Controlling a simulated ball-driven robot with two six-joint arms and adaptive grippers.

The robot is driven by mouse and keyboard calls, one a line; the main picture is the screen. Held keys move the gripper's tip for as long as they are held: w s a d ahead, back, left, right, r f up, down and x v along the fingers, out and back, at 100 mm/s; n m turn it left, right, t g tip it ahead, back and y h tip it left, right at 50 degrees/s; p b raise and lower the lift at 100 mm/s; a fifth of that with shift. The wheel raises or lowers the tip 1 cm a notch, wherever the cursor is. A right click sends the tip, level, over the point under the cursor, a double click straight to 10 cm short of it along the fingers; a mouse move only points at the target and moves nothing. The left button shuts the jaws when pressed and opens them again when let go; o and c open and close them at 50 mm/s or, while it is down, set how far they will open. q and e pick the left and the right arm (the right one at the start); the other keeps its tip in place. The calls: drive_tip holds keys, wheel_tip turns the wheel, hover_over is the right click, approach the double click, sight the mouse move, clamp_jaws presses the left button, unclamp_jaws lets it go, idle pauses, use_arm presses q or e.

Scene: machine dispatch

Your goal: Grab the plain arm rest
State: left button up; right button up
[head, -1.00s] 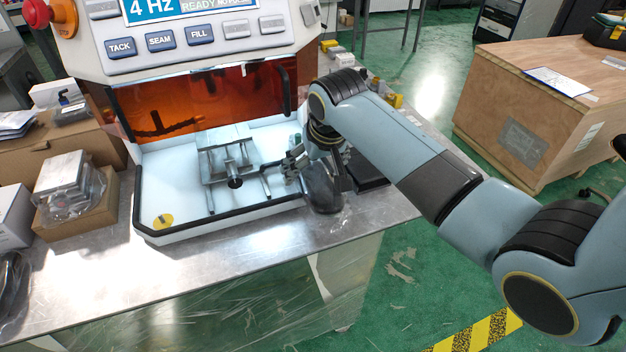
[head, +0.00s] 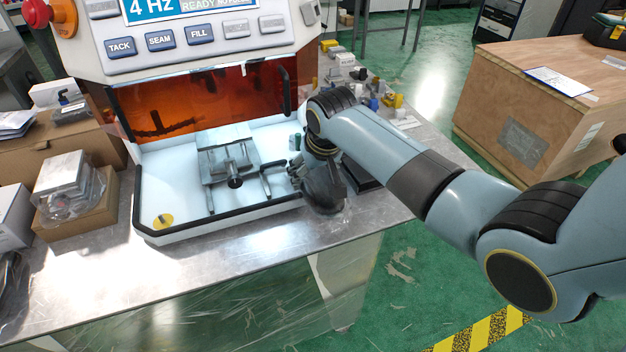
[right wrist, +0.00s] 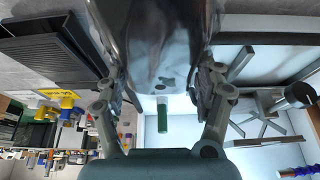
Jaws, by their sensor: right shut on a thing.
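A smooth, dark grey, glossy piece, which looks like the plain arm rest (head: 325,193), is at the front right corner of the machine's white tray. It fills the top middle of the right wrist view (right wrist: 160,38). My right gripper (head: 318,170) is shut on it, with a finger on each side in the right wrist view (right wrist: 162,85). I cannot tell whether it still touches the table. A black ribbed piece (right wrist: 50,50) lies beside it, mostly hidden behind my gripper in the head view. My left gripper is not in view.
The machine's white tray (head: 180,222) has a black rim and holds a metal fixture (head: 232,165). An orange window (head: 200,98) hangs above. Small parts (head: 392,101) clutter the table's back right. The metal table (head: 215,262) is bare in front.

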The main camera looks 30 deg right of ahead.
drive_tip(key=shift+c, duration=1.3)
